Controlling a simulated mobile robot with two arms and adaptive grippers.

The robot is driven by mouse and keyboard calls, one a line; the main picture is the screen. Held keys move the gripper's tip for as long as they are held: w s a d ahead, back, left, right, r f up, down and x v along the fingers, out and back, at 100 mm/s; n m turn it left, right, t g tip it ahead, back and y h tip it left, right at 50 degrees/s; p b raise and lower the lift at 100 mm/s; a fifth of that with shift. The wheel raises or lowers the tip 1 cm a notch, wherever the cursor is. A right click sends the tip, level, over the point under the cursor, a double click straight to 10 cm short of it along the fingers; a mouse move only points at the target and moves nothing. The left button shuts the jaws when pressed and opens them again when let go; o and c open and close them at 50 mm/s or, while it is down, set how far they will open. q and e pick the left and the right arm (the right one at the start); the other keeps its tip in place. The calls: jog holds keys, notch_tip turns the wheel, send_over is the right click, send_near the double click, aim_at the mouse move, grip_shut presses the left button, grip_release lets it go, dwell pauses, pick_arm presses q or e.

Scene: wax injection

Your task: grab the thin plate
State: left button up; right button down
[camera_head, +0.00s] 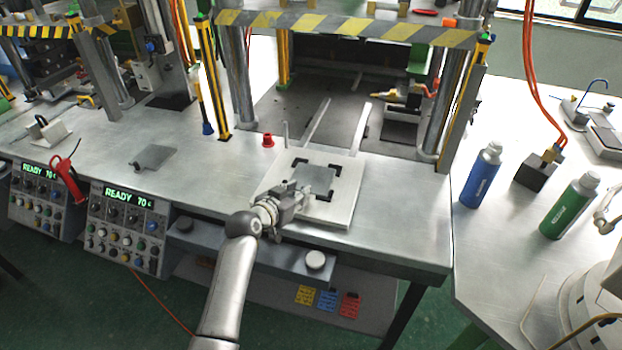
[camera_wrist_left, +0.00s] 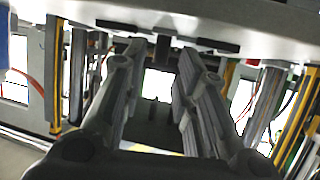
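The thin plate (camera_head: 319,178) looks like a grey square lying between black corner brackets on a pale square board (camera_head: 336,212). My left gripper (camera_head: 303,191) is at the plate's near left side, low over the board. In the left wrist view, the fingers (camera_wrist_left: 160,62) are spread apart with a gap between them. The board's edge (camera_wrist_left: 240,22) and black brackets show above the fingers there. I cannot tell whether a finger touches the plate. A similar grey plate (camera_head: 153,158) lies on the bench at left.
Striped press frames with posts (camera_head: 243,75) stand behind and beside the board. A red knob (camera_head: 267,140) stands at its back left. Control boxes (camera_head: 130,228) line the bench front. Blue (camera_head: 481,175) and green (camera_head: 570,206) bottles stand on the right table. The bench right of the board is clear.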

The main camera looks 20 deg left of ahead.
pick_arm(q)
jog(key=shift+x, duration=1.45)
grip_shut()
jog(key=shift+r, duration=0.1)
